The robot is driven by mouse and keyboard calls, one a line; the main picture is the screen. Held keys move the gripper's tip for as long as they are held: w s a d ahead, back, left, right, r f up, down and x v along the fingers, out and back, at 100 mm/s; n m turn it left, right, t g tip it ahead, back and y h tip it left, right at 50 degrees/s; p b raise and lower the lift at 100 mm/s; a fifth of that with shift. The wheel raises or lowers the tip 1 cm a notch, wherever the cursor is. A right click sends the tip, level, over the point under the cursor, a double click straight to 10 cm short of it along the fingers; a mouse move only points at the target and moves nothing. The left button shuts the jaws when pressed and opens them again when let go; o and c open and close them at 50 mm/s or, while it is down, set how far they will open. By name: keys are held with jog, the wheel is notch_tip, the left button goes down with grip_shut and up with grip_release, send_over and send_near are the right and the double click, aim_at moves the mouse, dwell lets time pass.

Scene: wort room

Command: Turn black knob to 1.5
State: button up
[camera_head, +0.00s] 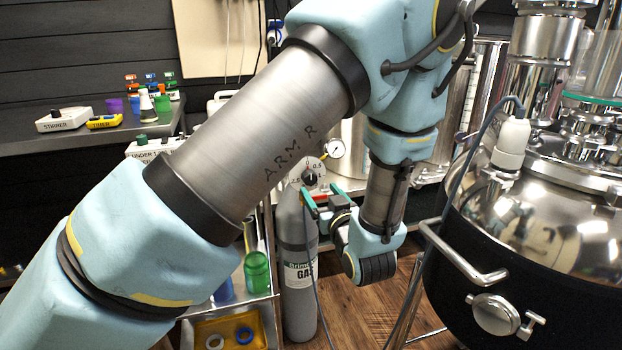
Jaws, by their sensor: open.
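The black knob (309,179) sits at the centre of a pale round dial (318,168) above the grey gas cylinder (297,262). The dial shows the marks 0.5 and 1 on its right side and a partly hidden mark ending in .5 at its lower left. The knob's exact pointing is too small to tell. My gripper (322,200) has green-tipped fingers and is just below the knob. The fingers look apart, with nothing between them. Whether a fingertip touches the knob or dial cannot be told. My arm crosses the view and hides part of the bench behind.
A pressure gauge (333,149) is right of the dial. A large shiny kettle (530,230) with a handle stands close on the right. A shelf with a yellow tray (230,333) and green bottle (257,272) is at lower left. A stirrer (63,120) is on the bench.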

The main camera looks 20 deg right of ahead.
jog(key=w, duration=0.7)
jog(key=shift+d+p, duration=0.3)
jog(key=shift+d, duration=0.15)
jog(key=shift+c, duration=0.4)
grip_shut()
